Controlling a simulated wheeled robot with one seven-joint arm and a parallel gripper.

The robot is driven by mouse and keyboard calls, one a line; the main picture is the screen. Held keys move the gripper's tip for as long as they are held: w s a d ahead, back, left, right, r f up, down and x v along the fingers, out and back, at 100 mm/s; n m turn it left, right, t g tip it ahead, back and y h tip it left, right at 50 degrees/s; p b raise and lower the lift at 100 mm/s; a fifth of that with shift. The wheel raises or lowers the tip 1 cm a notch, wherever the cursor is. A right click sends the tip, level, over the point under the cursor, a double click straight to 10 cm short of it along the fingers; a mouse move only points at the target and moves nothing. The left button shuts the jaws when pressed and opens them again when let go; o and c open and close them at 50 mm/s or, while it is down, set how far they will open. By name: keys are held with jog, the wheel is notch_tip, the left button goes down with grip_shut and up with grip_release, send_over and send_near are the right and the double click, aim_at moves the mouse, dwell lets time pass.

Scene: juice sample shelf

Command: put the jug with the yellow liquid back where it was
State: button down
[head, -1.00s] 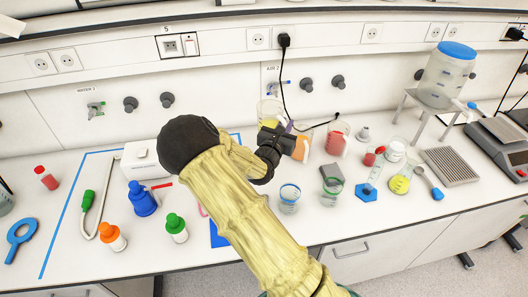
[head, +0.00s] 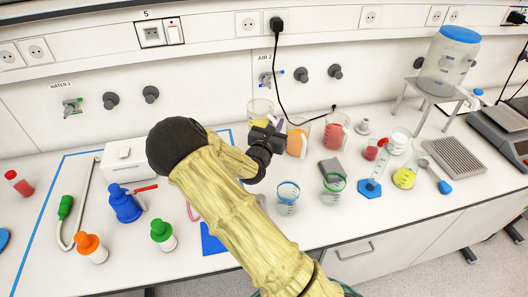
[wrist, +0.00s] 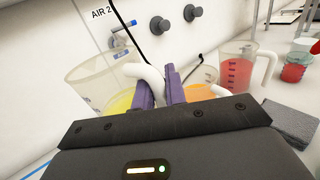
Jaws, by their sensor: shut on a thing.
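The jug with yellow liquid (head: 260,108) is a clear beaker-like jug with a white handle, near the wall behind my gripper. In the wrist view the jug (wrist: 92,75) is at the left, and its white handle (wrist: 147,72) runs between my purple fingers. My gripper (head: 281,127) is shut on that handle; it also shows in the wrist view (wrist: 159,85). The jug looks roughly upright. Its base is hidden, so I cannot tell whether it touches the bench.
An orange-liquid jug (head: 297,138) stands close right of my gripper, with a red-liquid jug (head: 335,132) beyond it. Small beakers (head: 287,197) and a grey block (head: 330,168) stand in front. A black cable (head: 283,80) hangs down behind. Blue tape (head: 40,215) marks the bench at left.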

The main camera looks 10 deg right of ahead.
jog(key=shift+w+f+p, duration=0.1)
jog(key=shift+f+p, duration=0.3)
jog(key=shift+f, duration=2.25)
jog(key=shift+f+p, duration=0.3)
jog(key=shift+f, duration=1.8)
jog(key=c, duration=1.5)
grip_release()
jog(key=shift+f, duration=0.15)
jog(key=shift+o, duration=0.3)
jog(key=b+v, duration=0.2)
jog(key=v, duration=1)
jog(key=shift+a, duration=0.1)
